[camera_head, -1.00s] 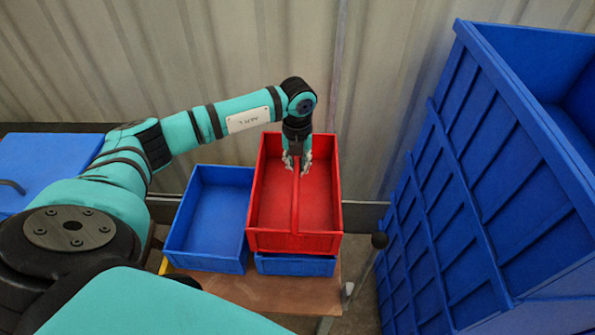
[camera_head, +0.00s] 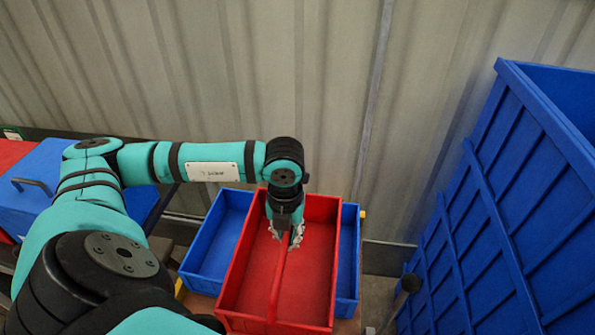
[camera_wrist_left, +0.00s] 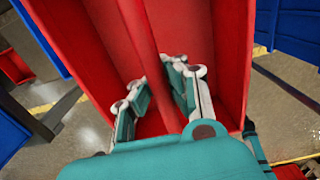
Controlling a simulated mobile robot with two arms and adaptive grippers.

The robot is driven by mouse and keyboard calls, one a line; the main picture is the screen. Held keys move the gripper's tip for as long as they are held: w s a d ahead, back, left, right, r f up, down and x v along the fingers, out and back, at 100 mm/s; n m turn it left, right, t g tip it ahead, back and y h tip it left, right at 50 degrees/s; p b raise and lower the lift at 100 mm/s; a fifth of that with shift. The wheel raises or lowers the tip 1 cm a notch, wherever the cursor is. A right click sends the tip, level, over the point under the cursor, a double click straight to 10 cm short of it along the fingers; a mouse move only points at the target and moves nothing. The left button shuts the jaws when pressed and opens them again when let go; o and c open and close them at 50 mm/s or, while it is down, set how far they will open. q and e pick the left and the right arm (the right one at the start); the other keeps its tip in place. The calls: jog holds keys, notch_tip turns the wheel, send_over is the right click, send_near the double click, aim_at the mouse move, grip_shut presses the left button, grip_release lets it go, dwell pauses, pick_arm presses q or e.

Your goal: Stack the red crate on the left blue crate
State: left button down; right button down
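The red crate (camera_head: 315,285) has a bar along its middle. My left gripper (camera_head: 285,235) is over this bar with one finger on each side, and the wrist view also shows the fingers (camera_wrist_left: 155,95) around the bar. It appears shut on the red crate's bar and carries the crate. The crate hangs above the two blue crates, overlapping both in the picture. The left blue crate (camera_head: 212,240) shows empty on its left part, and its right part is hidden. The right blue crate (camera_head: 349,250) shows only along its right side. My right gripper is not in view.
A tall blue bin (camera_head: 480,230) stands on the right. A blue box (camera_head: 35,185) with a dark handle is at the far left, behind my left arm. A corrugated wall (camera_head: 330,110) closes off the back. Floor shows between the crates and the tall bin.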

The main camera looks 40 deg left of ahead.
pick_arm(q)
jog(key=shift+s+r+p, duration=0.2)
jog(key=shift+r+p, duration=0.1)
jog(key=shift+r, duration=0.3)
jog(key=shift+r+p, duration=1)
jog(key=shift+r, duration=0.75)
jog(key=w+a+b, duration=0.2)
jog(key=a+b, duration=0.4)
jog(key=a, duration=1.7)
jog(key=shift+a, duration=0.3)
